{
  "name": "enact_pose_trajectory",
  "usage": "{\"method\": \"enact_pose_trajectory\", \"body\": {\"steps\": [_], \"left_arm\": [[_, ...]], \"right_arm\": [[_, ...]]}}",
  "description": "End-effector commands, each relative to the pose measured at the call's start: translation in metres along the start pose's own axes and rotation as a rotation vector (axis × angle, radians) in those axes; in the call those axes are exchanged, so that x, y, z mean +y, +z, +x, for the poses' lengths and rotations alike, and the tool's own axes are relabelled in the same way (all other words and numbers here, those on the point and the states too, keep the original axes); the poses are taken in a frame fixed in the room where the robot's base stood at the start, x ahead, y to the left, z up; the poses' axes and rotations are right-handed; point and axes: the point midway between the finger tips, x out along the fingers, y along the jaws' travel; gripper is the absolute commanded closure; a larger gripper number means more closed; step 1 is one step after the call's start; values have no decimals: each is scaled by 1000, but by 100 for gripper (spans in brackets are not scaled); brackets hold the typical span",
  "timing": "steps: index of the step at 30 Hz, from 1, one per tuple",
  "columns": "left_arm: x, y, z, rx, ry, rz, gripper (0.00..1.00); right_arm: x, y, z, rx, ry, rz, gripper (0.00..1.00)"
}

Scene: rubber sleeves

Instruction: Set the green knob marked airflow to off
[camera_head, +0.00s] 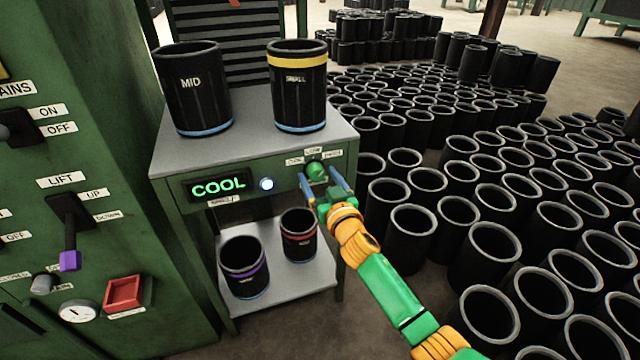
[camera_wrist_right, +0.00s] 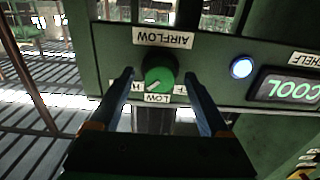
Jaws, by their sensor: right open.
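The green airflow knob (camera_head: 316,171) is on the front panel of the grey-topped green bench, right of the lit COOL display. In the right wrist view, which is upside down, the knob (camera_wrist_right: 159,74) has its AIRFLOW label on one side and a LOW label on the other. Partly hidden labels flank LOW, one starting with H and one showing F. A pale mark on the knob seems to point toward the H label. My right gripper (camera_head: 321,181) is open, its blue fingers on either side of the knob; contact is unclear. My left gripper is out of view.
A round lit button (camera_head: 267,184) sits left of the knob. Two black sleeves stand on the bench top (camera_head: 250,138), two on the lower shelf (camera_head: 283,277). A green cabinet with levers (camera_head: 70,228) is at left. Many black sleeves (camera_head: 493,247) crowd the floor at right.

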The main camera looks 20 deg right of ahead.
Motion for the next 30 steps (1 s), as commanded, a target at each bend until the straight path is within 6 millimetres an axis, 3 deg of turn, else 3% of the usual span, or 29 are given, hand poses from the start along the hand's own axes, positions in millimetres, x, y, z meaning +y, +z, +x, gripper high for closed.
{"method": "enact_pose_trajectory", "body": {"steps": [8, 17, 30], "left_arm": [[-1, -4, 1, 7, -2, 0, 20], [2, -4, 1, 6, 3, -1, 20], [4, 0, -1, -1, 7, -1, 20]], "right_arm": [[0, 0, 3, -1, -1, -1, 20], [0, 0, 3, -1, -1, 0, 98], [0, 1, 2, -2, -1, -105, 100]]}}
